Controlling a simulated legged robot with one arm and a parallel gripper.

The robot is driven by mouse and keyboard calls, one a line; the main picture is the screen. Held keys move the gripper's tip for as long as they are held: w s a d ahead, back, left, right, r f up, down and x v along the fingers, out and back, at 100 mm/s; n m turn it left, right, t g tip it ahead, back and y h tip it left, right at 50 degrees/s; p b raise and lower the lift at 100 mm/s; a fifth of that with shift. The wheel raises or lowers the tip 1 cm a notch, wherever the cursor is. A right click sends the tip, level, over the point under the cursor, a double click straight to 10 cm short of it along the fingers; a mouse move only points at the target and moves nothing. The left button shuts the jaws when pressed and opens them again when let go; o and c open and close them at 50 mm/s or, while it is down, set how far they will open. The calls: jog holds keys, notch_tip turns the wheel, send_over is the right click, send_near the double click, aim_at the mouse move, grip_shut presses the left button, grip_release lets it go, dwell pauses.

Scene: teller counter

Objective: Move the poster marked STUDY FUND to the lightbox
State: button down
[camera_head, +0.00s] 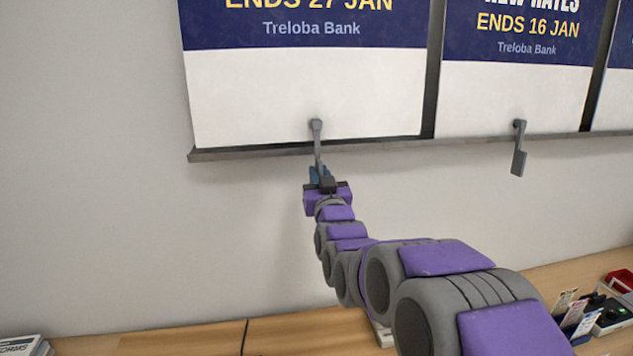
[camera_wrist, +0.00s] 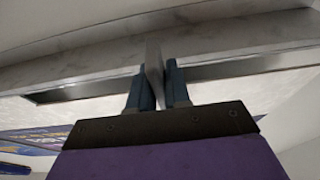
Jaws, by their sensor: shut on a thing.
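A navy and white poster (camera_head: 300,90) hangs at the left of the head view. It reads "ENDS 27 JAN" and "Treloba Bank"; its title is cut off above, so I cannot read STUDY FUND. A grey handle (camera_head: 317,138) hangs from its lower edge. My gripper (camera_head: 319,174) is shut on this handle, just below the poster rail. In the wrist view, the blue fingers of my gripper (camera_wrist: 157,88) stand on both sides of the grey handle (camera_wrist: 153,62). I cannot make out a lightbox in either view.
A second poster (camera_head: 515,95), "ENDS 16 JAN", hangs to the right with its own handle (camera_head: 518,160). A third is partly cut off. A ledge (camera_head: 245,152) runs under them. The wooden counter (camera_head: 190,343) below holds papers and, at right, a pen tray.

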jog(key=shift+s+d+r+b, duration=0.1)
jog(key=shift+s+d+r, duration=0.15)
jog(key=shift+s, duration=0.65)
jog(key=shift+s+d+r+b, duration=0.2)
jog(key=shift+s+d, duration=0.1)
jog(key=shift+s, duration=0.55)
jog(key=shift+s+d+r+b, duration=0.1)
jog(key=shift+s+d+r, duration=0.15)
jog(key=shift+s, duration=0.65)
jog(key=shift+v, duration=0.75)
jog(key=shift+r, duration=0.2)
